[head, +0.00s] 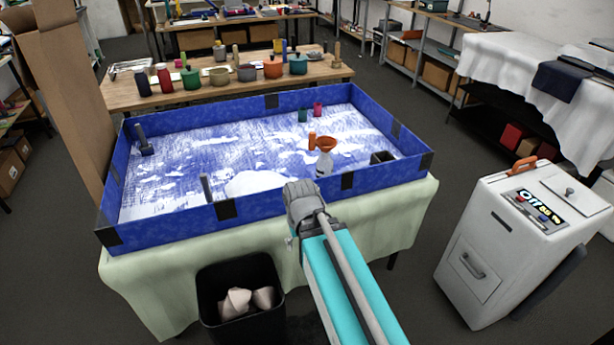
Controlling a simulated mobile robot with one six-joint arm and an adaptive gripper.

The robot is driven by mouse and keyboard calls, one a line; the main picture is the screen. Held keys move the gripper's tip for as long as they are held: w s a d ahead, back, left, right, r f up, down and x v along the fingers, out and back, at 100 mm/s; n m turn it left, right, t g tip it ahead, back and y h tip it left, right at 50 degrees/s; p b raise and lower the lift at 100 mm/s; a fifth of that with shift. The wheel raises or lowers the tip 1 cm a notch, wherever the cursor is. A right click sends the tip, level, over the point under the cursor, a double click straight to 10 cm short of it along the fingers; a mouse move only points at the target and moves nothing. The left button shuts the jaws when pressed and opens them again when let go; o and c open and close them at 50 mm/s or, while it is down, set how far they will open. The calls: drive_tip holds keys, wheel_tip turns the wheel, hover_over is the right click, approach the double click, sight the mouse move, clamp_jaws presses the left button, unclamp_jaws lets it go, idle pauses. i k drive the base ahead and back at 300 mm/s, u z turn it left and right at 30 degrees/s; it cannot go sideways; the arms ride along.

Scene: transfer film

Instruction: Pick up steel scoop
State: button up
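My teal arm reaches from the bottom of the head view, and its grey end (303,203) is over the front wall of the blue-walled tray (285,203). The fingers are hidden behind the wrist, so I cannot see whether my gripper is open or holds anything. I cannot pick out the steel scoop for certain. A small grey upright piece (206,187) stands near the tray's front wall, left of my gripper; its lower part is hidden. A dark grey tool (144,141) stands at the tray's left side.
An orange funnel-like piece (326,144), a black box (382,158), and teal (303,115) and pink (318,109) bottles are in the tray. White material covers parts of its floor. A black bin (240,320) stands in front, and a white cabinet (490,260) at right.

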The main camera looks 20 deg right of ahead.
sight(205, 180)
drive_tip(key=u, duration=2.15)
drive_tip(key=i, duration=1.65)
